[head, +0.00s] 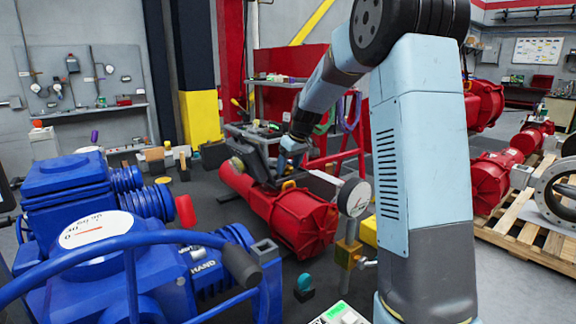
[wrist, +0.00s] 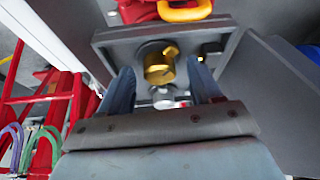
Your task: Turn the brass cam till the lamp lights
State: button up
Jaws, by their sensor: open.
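The brass cam (wrist: 157,62) shows in the wrist view as a round gold piece with a small lug at its upper right, set in a grey housing (wrist: 112,52). My gripper (wrist: 160,66) is open, one blue-grey finger left of the cam and one right of it. I cannot tell whether either finger touches it. A small silver round part (wrist: 163,98) lies just below the cam, between the fingers. In the head view my gripper (head: 292,147) is at the grey housing above the red actuator (head: 301,222); the cam is not clear there. I cannot pick out a lit lamp.
A yellow loop (wrist: 186,10) is just above the housing in the wrist view. A blue actuator (head: 75,185) with a handwheel is at the left of the head view. A gauge (head: 354,197) stands to the right of the red actuator. Red rails (wrist: 40,100) are at the left.

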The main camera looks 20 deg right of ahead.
jog(key=shift+c, duration=0.5)
jog(key=c, duration=0.9)
jog(key=shift+a+f, duration=0.1)
jog(key=shift+a, duration=0.25)
jog(key=shift+c, duration=0.2)
jog(key=shift+d, duration=0.2)
jog(key=m+h, duration=0.1)
jog(key=m, duration=0.1)
jog(key=m+h, duration=0.1)
jog(key=m, duration=0.2)
jog(key=shift+a+m+t, duration=0.15)
jog(key=shift+m+t, duration=0.15)
jog(key=shift+m+h, duration=0.8)
jog(key=shift+m, duration=1.4)
jog(key=o, duration=1)
